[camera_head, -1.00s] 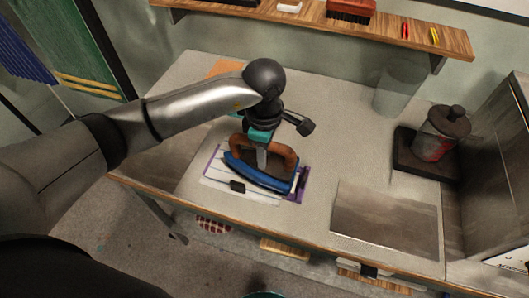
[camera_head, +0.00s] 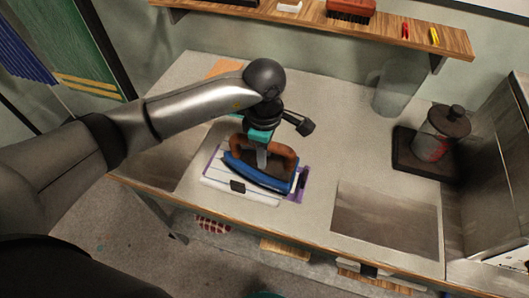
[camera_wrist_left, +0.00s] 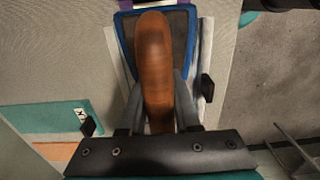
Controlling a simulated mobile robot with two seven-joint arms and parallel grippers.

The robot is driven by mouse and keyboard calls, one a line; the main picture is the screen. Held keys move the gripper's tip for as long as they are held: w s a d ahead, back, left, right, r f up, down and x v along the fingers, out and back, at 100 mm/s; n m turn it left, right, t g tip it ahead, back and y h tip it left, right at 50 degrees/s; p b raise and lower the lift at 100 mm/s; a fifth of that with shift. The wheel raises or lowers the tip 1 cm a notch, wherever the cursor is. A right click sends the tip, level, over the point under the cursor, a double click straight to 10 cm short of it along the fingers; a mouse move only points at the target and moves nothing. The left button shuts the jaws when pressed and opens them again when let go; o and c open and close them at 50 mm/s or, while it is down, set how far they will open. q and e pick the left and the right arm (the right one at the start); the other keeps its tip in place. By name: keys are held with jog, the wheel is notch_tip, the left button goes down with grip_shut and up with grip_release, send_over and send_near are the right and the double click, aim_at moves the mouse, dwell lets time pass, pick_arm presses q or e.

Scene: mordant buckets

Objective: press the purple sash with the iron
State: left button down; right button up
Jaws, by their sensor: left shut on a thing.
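The iron has a blue body (camera_head: 258,178) and a brown handle. My left gripper (camera_head: 262,160) is shut on the handle (camera_wrist_left: 154,65), which also fills the middle of the left wrist view. The iron is over a white board (camera_head: 215,183) on the counter. The purple sash (camera_head: 301,186) shows at the board's right end and in a strip at its left; the iron hides its middle. Whether the iron touches the sash cannot be told. My right gripper is not in view.
A sink basin (camera_head: 388,218) is sunk in the counter at right. A clear container (camera_head: 399,88) and a dark-lidded jar (camera_head: 441,135) stand behind it. A shelf (camera_head: 310,20) with a brush runs along the back wall. The counter behind the iron is mostly clear.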

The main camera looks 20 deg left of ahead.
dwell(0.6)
pick_arm(q)
jog(key=shift+r+p, duration=1.7)
jog(key=shift+r, duration=0.9)
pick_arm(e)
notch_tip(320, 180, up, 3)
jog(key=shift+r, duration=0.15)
